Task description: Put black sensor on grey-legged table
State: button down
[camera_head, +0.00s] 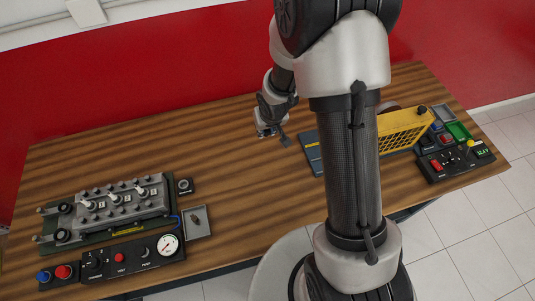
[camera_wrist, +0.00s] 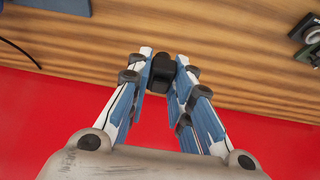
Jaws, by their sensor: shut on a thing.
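My gripper (camera_head: 268,131) is over the far middle part of the wooden-topped table (camera_head: 235,195). In the wrist view my gripper (camera_wrist: 162,66) is shut on the black sensor (camera_wrist: 160,76), a small dark block between the fingertips. The wood top also shows behind it in the wrist view (camera_wrist: 230,60). I cannot tell whether the sensor touches the wood. In the head view the sensor is too small to make out. The table's legs are mostly hidden, so I cannot tell their colour.
An engine trainer (camera_head: 120,205) with a gauge panel (camera_head: 120,258) stands at the left. The middle wood is clear. A red wall (camera_head: 150,90) rises behind.

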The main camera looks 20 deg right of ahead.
jog(key=b, duration=1.1)
send_over(265, 160)
jog(key=s, duration=0.1)
notch_tip(265, 160, down, 13)
jog(key=shift+s, duration=0.1)
jog(key=shift+f+b, duration=1.85)
jog(key=shift+f, duration=0.7)
jog(key=shift+f, duration=0.2)
jog(key=c, duration=1.4)
grip_release()
jog(key=shift+c, duration=0.2)
